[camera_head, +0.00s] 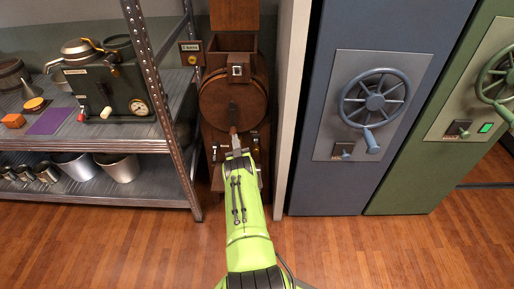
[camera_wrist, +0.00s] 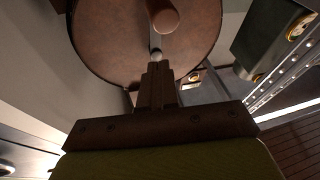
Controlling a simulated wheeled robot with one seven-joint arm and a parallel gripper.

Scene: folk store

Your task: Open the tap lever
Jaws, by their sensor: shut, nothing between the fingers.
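A brown round drum (camera_head: 222,100) stands in the wooden stand between the shelf and the white partition. It fills the top of the wrist view (camera_wrist: 110,40). A wooden knob (camera_wrist: 163,18) on a grey rod (camera_wrist: 155,43) shows in front of the drum's face. My gripper (camera_wrist: 157,70) is shut and empty, its fingertips close below the rod; whether they touch it I cannot tell. In the head view my gripper (camera_head: 235,137) points at the drum's lower front. Small brass fittings (camera_wrist: 194,77) show low beside the drum. Which part is the tap lever I cannot tell.
A metal shelf (camera_head: 175,147) with a green machine (camera_head: 118,88) stands on the left. The white partition (camera_head: 290,100) stands close on the right, then a blue cabinet (camera_head: 305,185) and a green cabinet (camera_head: 400,190) with wheels. Wooden floor in front is clear.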

